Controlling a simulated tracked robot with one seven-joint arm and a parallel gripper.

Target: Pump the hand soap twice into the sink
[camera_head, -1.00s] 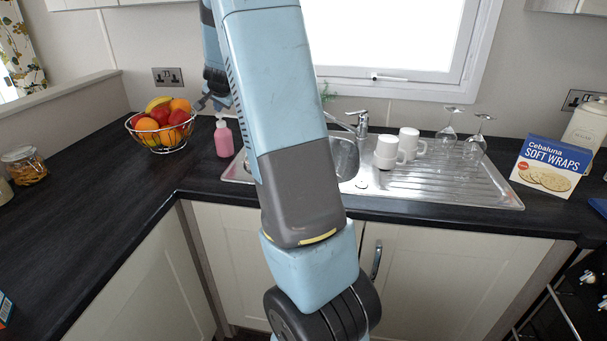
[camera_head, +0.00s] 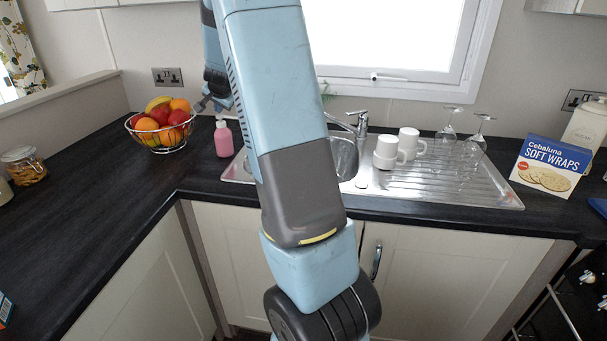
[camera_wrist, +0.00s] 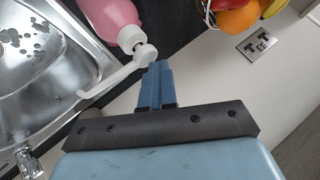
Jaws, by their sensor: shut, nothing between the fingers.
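The hand soap is a pink bottle (camera_head: 223,140) with a white pump top, upright on the dark counter left of the sink. In the wrist view, the pink bottle (camera_wrist: 108,20) shows at the top, and its white nozzle (camera_wrist: 110,80) points toward the sink. My gripper (camera_head: 199,104) is shut and empty, above and slightly left of the bottle in the head view. In the wrist view, the fingertips (camera_wrist: 158,66) are right beside the pump head; I cannot tell whether they touch it. The steel sink (camera_wrist: 35,85) is partly hidden by my arm in the head view.
A wire fruit bowl (camera_head: 160,146) stands close left of the soap. The tap (camera_head: 359,122) rises behind the sink. White mugs (camera_head: 387,153) and upturned glasses (camera_head: 474,147) stand on the drainer. The left counter is mostly clear.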

